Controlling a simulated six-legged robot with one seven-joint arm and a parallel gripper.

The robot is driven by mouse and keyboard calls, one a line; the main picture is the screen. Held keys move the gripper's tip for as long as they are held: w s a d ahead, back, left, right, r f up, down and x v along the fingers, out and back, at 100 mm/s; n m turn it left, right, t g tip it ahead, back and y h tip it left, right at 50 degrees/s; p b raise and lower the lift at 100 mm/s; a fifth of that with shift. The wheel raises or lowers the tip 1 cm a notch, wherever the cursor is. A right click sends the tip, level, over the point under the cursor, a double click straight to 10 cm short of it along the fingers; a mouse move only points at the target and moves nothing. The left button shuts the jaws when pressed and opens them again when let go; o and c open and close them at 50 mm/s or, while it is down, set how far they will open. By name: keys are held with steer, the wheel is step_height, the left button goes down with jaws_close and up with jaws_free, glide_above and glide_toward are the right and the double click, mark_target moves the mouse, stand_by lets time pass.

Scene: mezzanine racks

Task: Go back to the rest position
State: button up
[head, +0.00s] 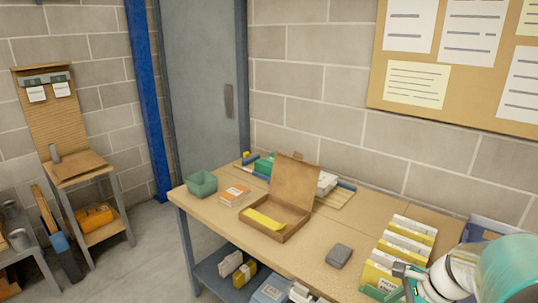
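My gripper (408,279) is at the lower right of the head view, beside the row of yellow and white cards or folders (397,250) on the workbench (317,262). My white and teal arm comes in from the right edge. The gripper is small and partly cut off here, so its fingers and anything between them cannot be made out. I cannot tell whether it touches the folders.
On the bench stand an open brown box (293,216) with a yellow item, a green bin (201,184), an orange-white box (234,194) and a grey block (339,256). A corkboard (456,99) hangs above. Floor at left (159,250) is clear.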

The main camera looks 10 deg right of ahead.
steer(key=s+a+r+n+t+h, duration=0.1)
steer(key=a+r+n, duration=0.4)
steer(key=a+n, duration=0.5)
steer(key=s+a+r+n+t+h, duration=0.1)
steer(key=s+a+r+n+h, duration=0.1)
steer(key=a+r+n, duration=0.4)
steer(key=a+n, duration=0.5)
steer(key=shift+a+r, duration=0.15)
steer(key=shift+r, duration=0.05)
steer(key=shift+c, duration=1.2)
steer(key=shift+d, duration=0.2)
